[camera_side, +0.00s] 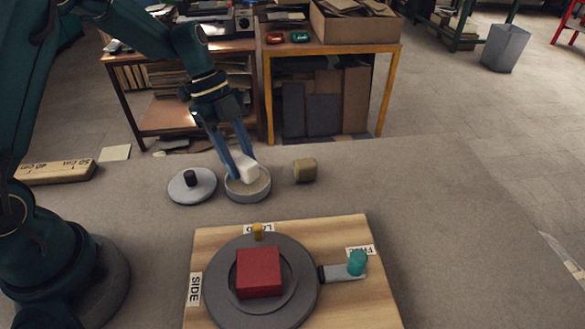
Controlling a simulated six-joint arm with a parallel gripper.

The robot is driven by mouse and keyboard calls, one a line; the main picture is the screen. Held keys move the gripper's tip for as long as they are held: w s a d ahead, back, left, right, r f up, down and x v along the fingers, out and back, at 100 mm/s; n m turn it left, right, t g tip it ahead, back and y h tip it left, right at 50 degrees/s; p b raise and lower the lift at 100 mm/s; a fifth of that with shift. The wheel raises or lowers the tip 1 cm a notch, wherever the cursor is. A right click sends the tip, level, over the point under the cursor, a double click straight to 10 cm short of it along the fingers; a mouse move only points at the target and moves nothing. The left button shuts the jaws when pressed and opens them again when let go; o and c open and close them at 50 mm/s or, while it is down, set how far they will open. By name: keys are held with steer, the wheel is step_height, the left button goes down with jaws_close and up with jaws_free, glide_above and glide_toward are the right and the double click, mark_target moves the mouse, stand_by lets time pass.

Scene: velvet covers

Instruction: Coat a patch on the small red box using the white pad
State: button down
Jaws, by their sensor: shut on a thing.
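The small red box (259,271) sits on a round grey turntable (225,306) on a wooden board (352,303). My gripper (239,163) is shut on the white pad (246,171). The pad is at a shallow round dish (247,190) behind the board, within its rim as seen from here. I cannot tell whether the pad touches what is inside the dish. The top and front of the red box look evenly red.
A grey lid with a black knob (192,185) lies left of the dish, and a tan block (305,170) lies right of it. A handle with a teal knob (357,262) and a small yellow peg (258,231) stand by the turntable.

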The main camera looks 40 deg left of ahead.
mark_target(248, 162)
steer(key=shift+f, duration=0.65)
stand_by(1.5)
steer(key=shift+r, duration=3.6)
